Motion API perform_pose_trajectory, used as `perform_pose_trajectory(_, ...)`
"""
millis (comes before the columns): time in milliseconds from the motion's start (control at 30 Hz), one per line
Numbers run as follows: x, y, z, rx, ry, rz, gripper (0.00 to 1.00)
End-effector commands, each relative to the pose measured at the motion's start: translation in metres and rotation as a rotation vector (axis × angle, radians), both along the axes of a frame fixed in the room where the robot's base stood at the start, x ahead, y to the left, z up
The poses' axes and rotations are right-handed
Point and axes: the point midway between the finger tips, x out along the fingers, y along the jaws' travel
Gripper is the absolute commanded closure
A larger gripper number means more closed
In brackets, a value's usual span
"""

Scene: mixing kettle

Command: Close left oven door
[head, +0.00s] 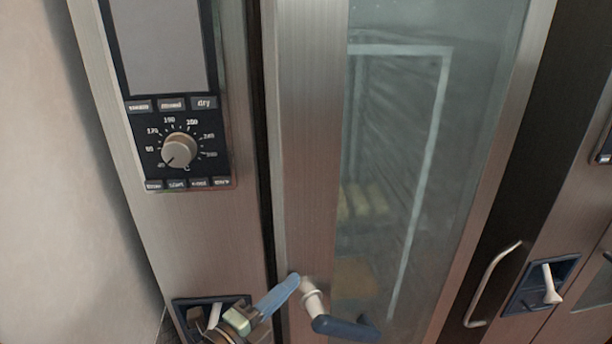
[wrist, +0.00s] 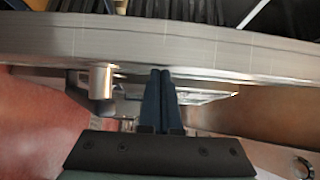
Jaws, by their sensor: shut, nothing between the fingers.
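The left oven door (head: 306,130) is a tall steel frame around a large glass pane. A narrow dark gap runs between its left edge and the control panel column; I cannot tell how far it stands from the oven. Its handle (head: 345,326), a blue lever on a pale pivot, is low on the left side of the door. My gripper (head: 290,284) is shut and empty, its blue fingertips beside the handle pivot at the door's left edge. In the wrist view my gripper (wrist: 161,76) points at a curved steel band, with a metal cylinder to its left.
The control panel (head: 178,150) with a dial is left of the door. A dark latch recess (head: 190,312) is below it, partly hidden by my gripper. To the right are a curved metal handle (head: 490,285) and another oven's latch (head: 545,285). A plain wall is far left.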

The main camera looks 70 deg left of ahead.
Motion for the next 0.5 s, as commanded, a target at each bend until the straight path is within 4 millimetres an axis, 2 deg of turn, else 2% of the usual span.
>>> perform_pose_trajectory(200, -0.002, 0.047, -0.005, 0.002, 0.005, 0.005, 1.00)
perform_pose_trajectory(500, 0.000, 0.100, -0.004, 0.003, 0.005, 0.006, 1.00)
